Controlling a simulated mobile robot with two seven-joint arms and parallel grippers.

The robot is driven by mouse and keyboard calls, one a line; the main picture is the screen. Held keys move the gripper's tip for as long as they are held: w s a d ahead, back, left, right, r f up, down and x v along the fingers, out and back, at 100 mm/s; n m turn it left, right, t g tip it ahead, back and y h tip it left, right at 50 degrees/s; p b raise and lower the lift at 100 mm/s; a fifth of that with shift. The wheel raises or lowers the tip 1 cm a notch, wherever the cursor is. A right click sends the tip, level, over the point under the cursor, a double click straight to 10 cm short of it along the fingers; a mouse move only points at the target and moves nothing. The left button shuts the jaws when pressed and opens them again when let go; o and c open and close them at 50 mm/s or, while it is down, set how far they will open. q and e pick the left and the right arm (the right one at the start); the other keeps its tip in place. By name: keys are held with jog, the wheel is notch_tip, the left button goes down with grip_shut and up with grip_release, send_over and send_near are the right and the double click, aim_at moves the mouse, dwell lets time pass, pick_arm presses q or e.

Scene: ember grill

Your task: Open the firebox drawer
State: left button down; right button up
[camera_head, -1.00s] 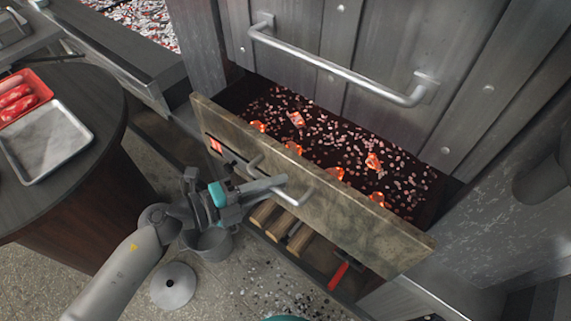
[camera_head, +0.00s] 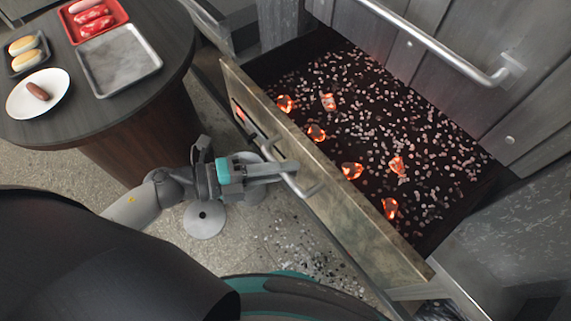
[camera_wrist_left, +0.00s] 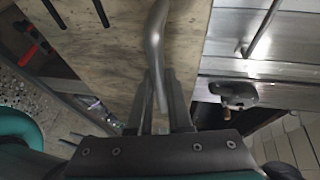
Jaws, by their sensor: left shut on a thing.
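The firebox drawer (camera_head: 350,225) is pulled out, with glowing embers and ash inside. Its front panel is a weathered slab with a metal bar handle (camera_head: 308,190). My left gripper (camera_head: 291,169) is shut on that handle. In the left wrist view the handle (camera_wrist_left: 154,40) runs down between the two fingers (camera_wrist_left: 160,100), and the drawer front (camera_wrist_left: 110,50) fills the area behind it. My right gripper is not in view.
A round dark table (camera_head: 165,75) stands at the left with a red tray of meat (camera_head: 72,32), an empty metal tray (camera_head: 98,88) and a white plate (camera_head: 55,103). A fixed upper handle (camera_head: 425,38) crosses the metal door above. A round lid (camera_head: 204,222) lies on the floor.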

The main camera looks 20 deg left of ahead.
pick_arm(q)
jog(key=c, duration=0.8)
grip_release()
jog(key=shift+c, duration=0.2)
jog(key=p+v, duration=0.1)
jog(key=v, duration=1.4)
jog(key=shift+s+a, duration=0.1)
jog(key=shift+a, duration=0.05)
